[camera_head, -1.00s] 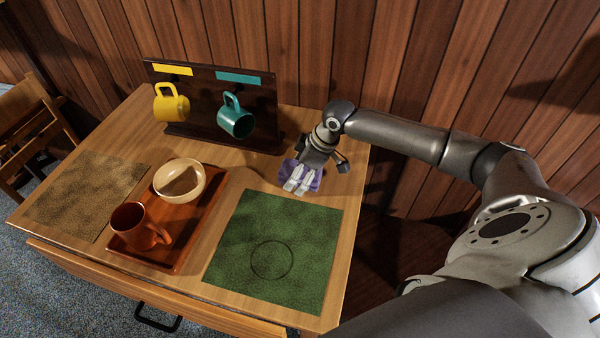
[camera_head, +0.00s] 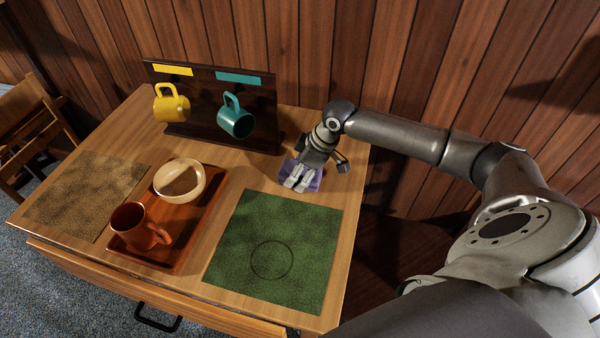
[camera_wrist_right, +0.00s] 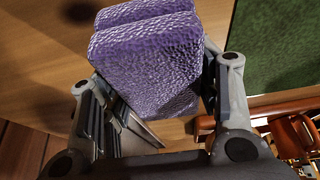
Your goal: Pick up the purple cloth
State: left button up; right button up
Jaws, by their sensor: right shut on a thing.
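The purple cloth (camera_head: 312,182) is a thick folded block at the back right of the table, just behind the green mat. My right gripper (camera_head: 299,183) is at it, with its pale fingers in front of the cloth in the head view. In the right wrist view the cloth (camera_wrist_right: 150,60) sits between the two fingers of my right gripper (camera_wrist_right: 172,112), which is shut on it. Whether the cloth is clear of the table top cannot be told. My left gripper is not in view.
The green mat (camera_head: 310,235) lies in front. A red-brown tray (camera_head: 195,222) holds a beige bowl (camera_head: 190,165) and a brown mug (camera_head: 137,230). A dark rack (camera_head: 200,134) with a yellow mug (camera_head: 170,104) and a teal mug (camera_head: 236,122) stands behind. A tan mat (camera_head: 90,190) lies left.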

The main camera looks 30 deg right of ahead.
jog(key=shift+b, duration=0.4)
notch_tip(320, 180, up, 3)
jog(key=shift+w+r, duration=0.1)
jog(key=shift+r, duration=0.1)
jog(key=s+a+r, duration=0.4)
jog(key=s+r, duration=0.6)
jog(key=s, duration=0.3)
jog(key=shift+s+a, duration=0.15)
jog(key=shift+s, duration=0.1)
